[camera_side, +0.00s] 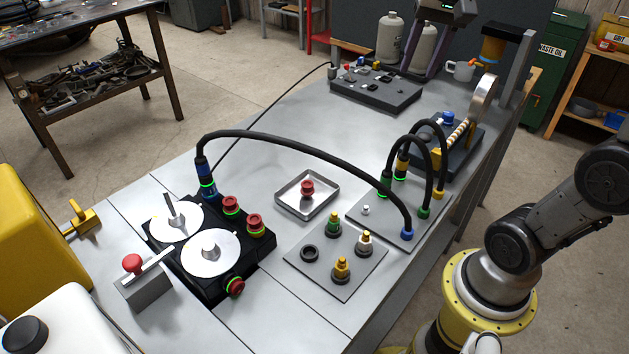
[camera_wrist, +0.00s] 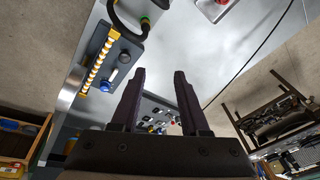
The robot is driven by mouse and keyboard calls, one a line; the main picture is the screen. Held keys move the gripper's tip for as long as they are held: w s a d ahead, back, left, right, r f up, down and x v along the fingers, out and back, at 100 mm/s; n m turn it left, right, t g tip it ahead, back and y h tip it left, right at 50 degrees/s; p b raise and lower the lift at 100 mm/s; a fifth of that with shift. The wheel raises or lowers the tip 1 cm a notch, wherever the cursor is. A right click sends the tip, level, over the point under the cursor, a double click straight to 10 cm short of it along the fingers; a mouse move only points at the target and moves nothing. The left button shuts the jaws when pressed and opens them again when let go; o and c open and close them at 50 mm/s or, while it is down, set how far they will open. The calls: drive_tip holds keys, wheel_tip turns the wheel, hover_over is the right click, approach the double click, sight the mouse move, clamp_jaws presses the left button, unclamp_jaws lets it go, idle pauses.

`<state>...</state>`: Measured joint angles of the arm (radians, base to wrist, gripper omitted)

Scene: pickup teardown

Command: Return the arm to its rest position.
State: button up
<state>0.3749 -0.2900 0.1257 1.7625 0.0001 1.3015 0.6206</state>
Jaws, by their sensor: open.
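My gripper (camera_side: 420,62) is at the top of the side view, at the far end of the workbench, in front of two pale bottles. Its dark fingers point downward. In the wrist view my gripper (camera_wrist: 159,73) shows two separated fingers with nothing held between them. A dark panel with small knobs (camera_side: 376,88) lies near it on the bench; it shows partly behind the fingers in the wrist view (camera_wrist: 160,112). The upper part of my arm is cut off by the top edge of the side view.
The bench (camera_side: 290,150) carries a black unit with two discs (camera_side: 208,250), a metal tray (camera_side: 289,205) holding a red-topped part, a plate with several connectors (camera_side: 310,272), and arching black cables (camera_side: 310,150). A striped fixture (camera_side: 458,133) and an upright post (camera_side: 515,70) stand at the right.

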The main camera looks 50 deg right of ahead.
drive_tip(key=s+a+f+n+t+y, duration=0.1)
drive_tip(key=s+a+f+n+t, duration=0.2)
drive_tip(key=s+a+f+n, duration=0.7)
drive_tip(key=shift+s+a+n, duration=0.25)
drive_tip(key=shift+a+n, duration=0.05)
drive_tip(key=shift+n, duration=0.4)
